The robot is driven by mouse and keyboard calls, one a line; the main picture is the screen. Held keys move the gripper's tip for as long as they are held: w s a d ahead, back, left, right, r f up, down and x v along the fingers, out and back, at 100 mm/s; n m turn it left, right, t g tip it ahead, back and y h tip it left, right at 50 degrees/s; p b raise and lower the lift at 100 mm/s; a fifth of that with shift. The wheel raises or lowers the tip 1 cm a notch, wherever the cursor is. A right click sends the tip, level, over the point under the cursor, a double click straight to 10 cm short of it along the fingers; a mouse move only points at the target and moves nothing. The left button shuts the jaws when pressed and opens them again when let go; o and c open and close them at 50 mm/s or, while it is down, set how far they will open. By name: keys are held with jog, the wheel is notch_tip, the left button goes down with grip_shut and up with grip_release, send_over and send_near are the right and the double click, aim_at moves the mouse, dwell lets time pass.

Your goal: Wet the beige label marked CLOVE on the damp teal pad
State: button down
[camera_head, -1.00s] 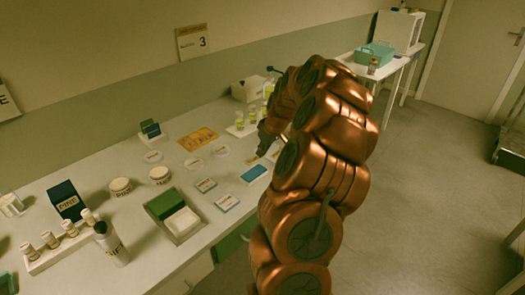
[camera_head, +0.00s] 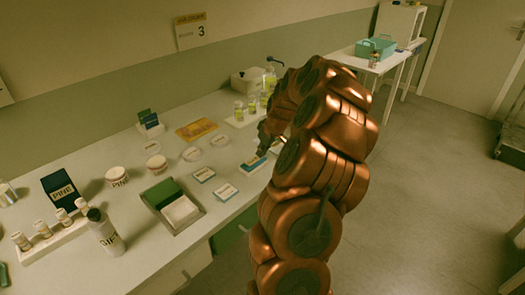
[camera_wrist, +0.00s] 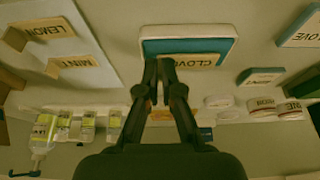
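The damp teal pad, a blue-teal block with a pale rim, lies near the front edge of the counter in the head view (camera_head: 251,166) and at the upper middle of the wrist view (camera_wrist: 188,46). The beige CLOVE label (camera_wrist: 200,61) shows at the fingertips, overlapping the pad's face in the wrist view. My gripper (camera_wrist: 160,64) has its fingers close together on the label's edge. In the head view my gripper (camera_head: 262,153) points down at the pad's far side. I cannot tell whether the label touches the pad.
A pale sheet (camera_wrist: 90,20) with LEMON (camera_wrist: 48,30) and MINT (camera_wrist: 73,63) labels lies beside the pad. Yellow bottles (camera_head: 252,104) stand behind my gripper.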

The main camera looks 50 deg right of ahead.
jog(key=shift+f+b, duration=0.45)
jog(key=shift+b, duration=0.35)
dwell(2.6)
jog(key=shift+r, duration=0.15)
dwell(0.6)
jog(key=shift+r, duration=3.45)
